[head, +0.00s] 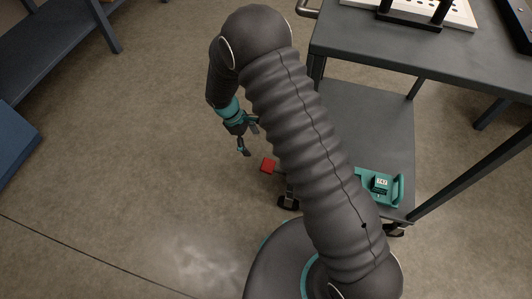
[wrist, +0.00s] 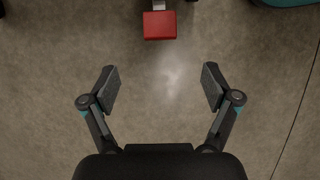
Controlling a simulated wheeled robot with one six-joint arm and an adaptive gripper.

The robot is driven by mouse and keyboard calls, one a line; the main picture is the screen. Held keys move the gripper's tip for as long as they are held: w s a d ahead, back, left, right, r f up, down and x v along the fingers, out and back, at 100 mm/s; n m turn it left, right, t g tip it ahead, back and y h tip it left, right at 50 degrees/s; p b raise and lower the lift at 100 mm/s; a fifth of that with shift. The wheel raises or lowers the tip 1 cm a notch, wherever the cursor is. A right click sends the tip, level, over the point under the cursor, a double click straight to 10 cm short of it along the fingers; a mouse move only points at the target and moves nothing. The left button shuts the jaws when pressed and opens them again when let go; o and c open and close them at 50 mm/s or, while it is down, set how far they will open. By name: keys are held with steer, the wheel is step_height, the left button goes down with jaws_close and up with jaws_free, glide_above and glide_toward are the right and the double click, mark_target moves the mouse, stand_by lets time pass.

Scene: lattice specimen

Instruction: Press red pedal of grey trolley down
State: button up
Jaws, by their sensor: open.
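The red pedal (head: 268,166) sticks out low at the left side of the grey trolley (head: 365,115), close to a caster. In the wrist view the red pedal (wrist: 160,25) is at the top centre, on a grey metal arm. My gripper (head: 248,138) hangs left of the trolley, a little up and left of the pedal in the head view. In the wrist view my gripper (wrist: 160,88) has its two fingers wide apart with bare floor between them. It is empty and apart from the pedal. My arm hides part of the trolley's near side.
A teal device (head: 381,187) lies on the trolley's lower shelf. A white perforated plate (head: 455,14) with black parts is on the top shelf. A dark bench (head: 50,45) and a blue object (head: 15,145) stand at left. The floor between is clear.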

mark_target(266, 165)
steer(key=x, duration=1.3)
steer(key=shift+d+f, duration=0.15)
steer(key=shift+f, duration=0.2)
